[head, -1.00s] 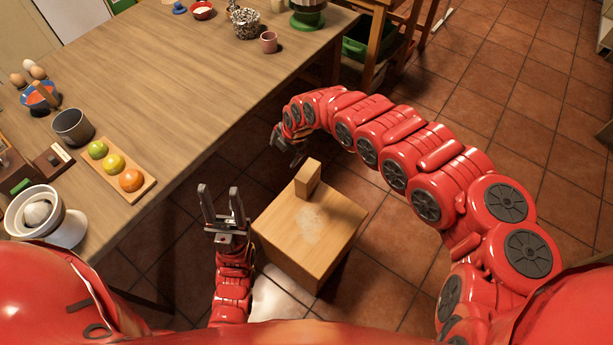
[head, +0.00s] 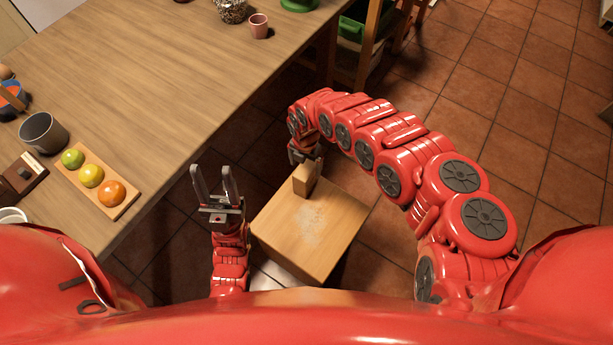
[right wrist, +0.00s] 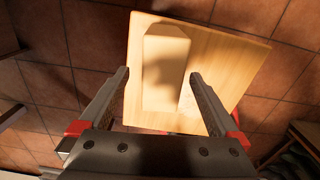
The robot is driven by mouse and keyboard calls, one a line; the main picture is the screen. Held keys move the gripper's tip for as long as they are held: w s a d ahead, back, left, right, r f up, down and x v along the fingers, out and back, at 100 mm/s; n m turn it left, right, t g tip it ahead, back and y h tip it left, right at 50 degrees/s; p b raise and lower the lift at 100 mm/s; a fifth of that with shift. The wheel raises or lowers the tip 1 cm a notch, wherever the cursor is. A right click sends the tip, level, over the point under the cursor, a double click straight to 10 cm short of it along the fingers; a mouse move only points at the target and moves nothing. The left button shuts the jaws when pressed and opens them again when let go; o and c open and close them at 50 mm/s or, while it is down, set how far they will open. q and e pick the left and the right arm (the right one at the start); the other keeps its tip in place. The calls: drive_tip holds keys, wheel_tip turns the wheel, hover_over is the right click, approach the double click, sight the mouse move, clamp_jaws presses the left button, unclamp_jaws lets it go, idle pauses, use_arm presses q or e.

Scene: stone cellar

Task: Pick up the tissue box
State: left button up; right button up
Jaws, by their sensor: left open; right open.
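The tissue box (head: 304,182) is a plain light-wood block standing on a small wooden stool (head: 288,236). In the right wrist view the tissue box (right wrist: 164,72) lies between and beyond the two fingers, with a shadow across its near part. My right gripper (head: 305,158) is above the box in the head view and partly covers its top. In the right wrist view my right gripper (right wrist: 158,80) is open and empty, its fingers on either side of the box. My left gripper (head: 213,180) is open and empty, left of the stool and pointing up.
A long wooden table (head: 180,75) stands to the left. On it are a board (head: 110,202) with round fruits, a grey cup (head: 43,132) and a pink cup (head: 258,26). A wooden rack (head: 370,40) stands at the back. Tiled floor (head: 500,110) is open on the right.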

drive_tip(key=shift+s+d+f+b, duration=0.1)
drive_tip(key=shift+f+b, duration=0.05)
drive_tip(key=shift+f, duration=1.25)
drive_tip(key=shift+d+f+b, duration=0.1)
drive_tip(key=shift+f+b, duration=0.05)
drive_tip(key=shift+f, duration=1.2)
clamp_jaws()
